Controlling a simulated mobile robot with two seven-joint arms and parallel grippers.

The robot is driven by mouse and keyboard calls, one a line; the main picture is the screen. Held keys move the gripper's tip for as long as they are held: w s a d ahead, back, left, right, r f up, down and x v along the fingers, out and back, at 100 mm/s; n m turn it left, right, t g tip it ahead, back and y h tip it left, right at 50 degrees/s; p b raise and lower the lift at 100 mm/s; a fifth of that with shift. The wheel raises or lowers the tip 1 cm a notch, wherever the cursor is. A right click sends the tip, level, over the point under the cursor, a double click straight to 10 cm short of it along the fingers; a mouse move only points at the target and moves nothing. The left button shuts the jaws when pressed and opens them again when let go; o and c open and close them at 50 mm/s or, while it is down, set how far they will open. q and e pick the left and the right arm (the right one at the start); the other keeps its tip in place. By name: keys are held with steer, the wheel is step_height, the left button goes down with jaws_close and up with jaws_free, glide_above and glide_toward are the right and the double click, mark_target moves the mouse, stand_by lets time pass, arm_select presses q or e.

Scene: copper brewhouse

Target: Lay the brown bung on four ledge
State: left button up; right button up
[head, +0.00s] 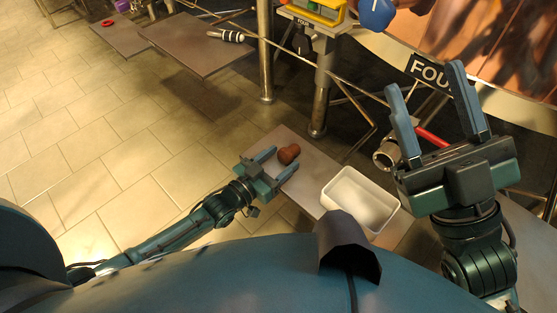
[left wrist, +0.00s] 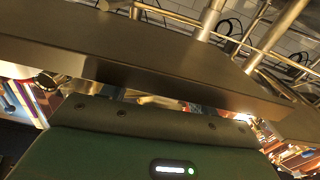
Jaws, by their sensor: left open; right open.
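The brown bung (head: 289,154) lies on a low grey board (head: 322,170) in the head view. My left gripper (head: 283,162) is open, its fingertips close to the bung; I cannot tell whether they touch it. The left wrist view shows a dark board edge (left wrist: 150,62) close up, with no bung visible. A small grey ledge (head: 318,26) at the top carries a FOUR label on its front. My right gripper (head: 425,87) is open and empty, raised at the right.
A white tray (head: 361,200) stands on the low board right of the bung. A yellow object (head: 318,10) and a blue one (head: 376,14) are at the top. A striped black-and-white object (head: 226,36) lies on another board. Metal posts (head: 265,60) rise behind.

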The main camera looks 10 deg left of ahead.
arm_select(q)
steer(key=shift+s+a+r, duration=0.15)
steer(key=p+v, duration=0.4)
steer(key=v, duration=0.7)
steer(key=shift+s, duration=0.25)
arm_select(e)
steer(key=f+m+h, duration=0.1)
steer(key=m+h, duration=0.1)
steer(key=f+m+h, duration=0.1)
steer(key=f+h, duration=0.1)
steer(key=f+m+h, duration=0.1)
steer(key=f+m, duration=0.1)
steer(key=shift+w+a+f+m+g+h, duration=0.1)
steer(key=shift+w+a+m+g+h, duration=0.05)
steer(key=shift+a+m+g+h, duration=0.2)
arm_select(q)
steer(key=shift+a, duration=0.15)
arm_select(e)
steer(key=shift+d, duration=0.1)
